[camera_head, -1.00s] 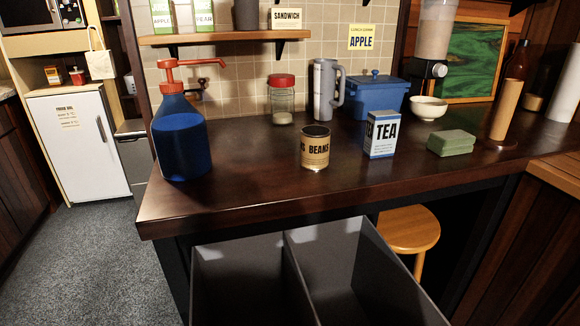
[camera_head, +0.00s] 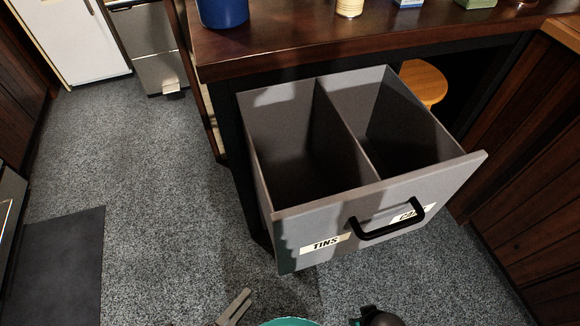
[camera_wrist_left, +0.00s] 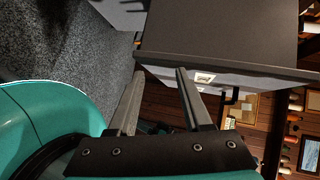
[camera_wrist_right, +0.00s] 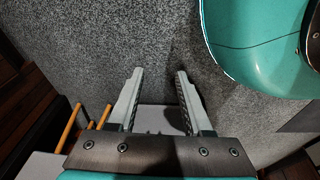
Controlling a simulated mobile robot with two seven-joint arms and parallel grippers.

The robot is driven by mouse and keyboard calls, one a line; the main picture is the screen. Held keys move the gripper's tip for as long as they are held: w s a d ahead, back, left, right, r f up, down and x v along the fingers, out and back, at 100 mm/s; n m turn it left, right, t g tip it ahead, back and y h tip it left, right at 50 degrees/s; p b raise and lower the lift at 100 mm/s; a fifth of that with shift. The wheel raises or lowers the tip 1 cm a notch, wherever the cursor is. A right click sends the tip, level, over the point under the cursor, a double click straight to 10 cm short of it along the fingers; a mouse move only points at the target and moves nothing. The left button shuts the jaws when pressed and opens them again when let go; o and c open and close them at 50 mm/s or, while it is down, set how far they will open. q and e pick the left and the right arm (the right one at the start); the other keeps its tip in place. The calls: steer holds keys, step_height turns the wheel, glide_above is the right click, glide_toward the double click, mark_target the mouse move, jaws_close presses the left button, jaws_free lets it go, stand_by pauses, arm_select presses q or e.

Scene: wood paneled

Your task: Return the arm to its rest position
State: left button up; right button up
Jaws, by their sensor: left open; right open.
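My left gripper (camera_head: 235,308) shows at the bottom edge of the head view, in front of the open drawer. In the left wrist view its two grey fingers (camera_wrist_left: 160,86) are apart with nothing between them. The drawer's grey body lies beyond them. My right gripper (camera_wrist_right: 159,88) shows in the right wrist view with fingers apart and empty, over grey carpet. I cannot make out its fingers in the head view. Part of my teal body shows at the bottom of the head view.
A grey two-compartment drawer (camera_head: 385,205) stands pulled out under the dark counter (camera_head: 290,42). It has a black handle (camera_head: 388,232) and a "TINS" label (camera_head: 325,244); both compartments look empty. A wooden stool (camera_head: 425,82) is behind it.

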arm_select(q)
steer(key=a+f+n+g+y+p, duration=0.25)
steer(key=a+f+n+y, duration=0.35)
steer(key=a+f+n, duration=0.3)
steer(key=s+a+f+n+g+y+p, duration=0.1)
steer(key=s+f+n+g, duration=0.5)
steer(key=n, duration=0.6)
steer(key=s+a+g+y, duration=0.1)
steer(key=s+a, duration=0.1)
steer(key=shift+s+a+f+y, duration=0.25)
steer(key=shift+s+a+y, duration=0.05)
steer(key=shift+a+y, duration=0.1)
arm_select(e)
steer(key=s+d+f, duration=0.2)
steer(key=s+d, duration=0.2)
steer(key=s, duration=0.2)
steer(key=shift+s+d, duration=0.3)
steer(key=shift+s, duration=0.1)
arm_select(q)
steer(key=shift+w+d, duration=0.1)
arm_select(e)
steer(key=shift+s, duration=0.15)
